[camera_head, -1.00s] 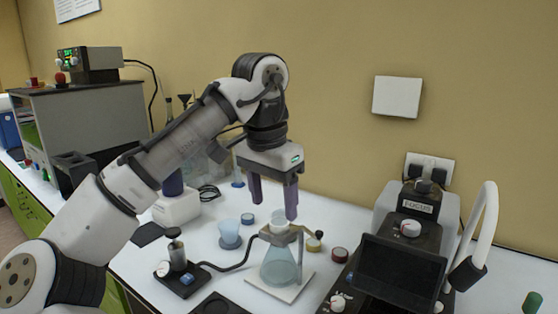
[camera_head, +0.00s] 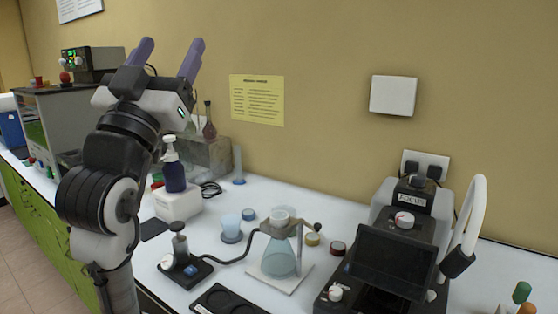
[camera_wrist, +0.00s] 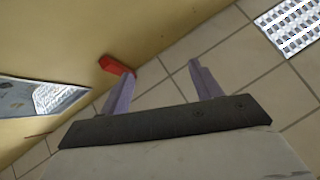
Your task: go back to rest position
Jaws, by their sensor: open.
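My gripper (camera_head: 168,60) is raised at the left of the head view, with its two purple fingers pointing up and spread apart. It is open and nothing is between the fingers. My arm is folded upright at the left and hides part of the bench and the grey cabinet. In the wrist view my gripper (camera_wrist: 160,85) also shows open and empty, with the tiled ceiling or floor and the yellow wall beyond it.
A yellow notice (camera_head: 257,100) hangs on the wall. The air above the bench's middle is clear.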

